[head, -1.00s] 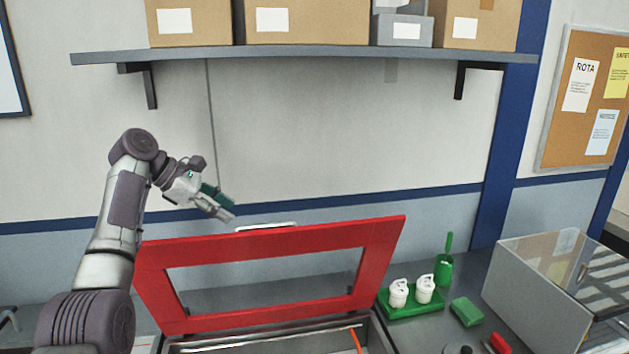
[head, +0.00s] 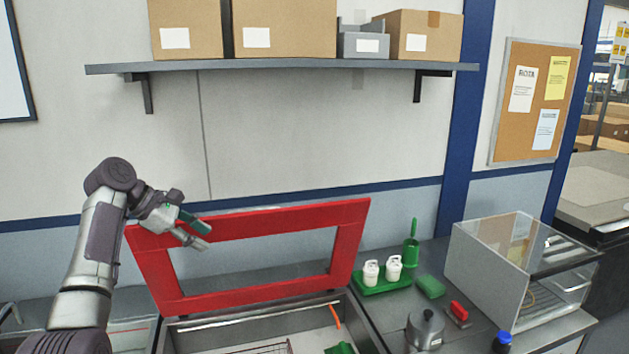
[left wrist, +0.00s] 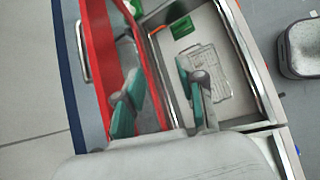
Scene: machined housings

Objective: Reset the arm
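My left gripper (head: 204,232) is raised in front of the wall, at the upper left of the red-framed lid, in the head view. Its two teal-padded fingers stand apart with nothing between them; the left wrist view (left wrist: 158,95) shows the same gap. The red-framed lid (head: 152,272) stands tilted up and open behind a metal basin (head: 190,335). It also shows in the left wrist view (left wrist: 98,45), beside the gripper. My right gripper does not show in either view.
Inside the basin are a wire rack (left wrist: 208,75) and a green item (left wrist: 182,27). A shelf (head: 290,66) with boxes hangs above.

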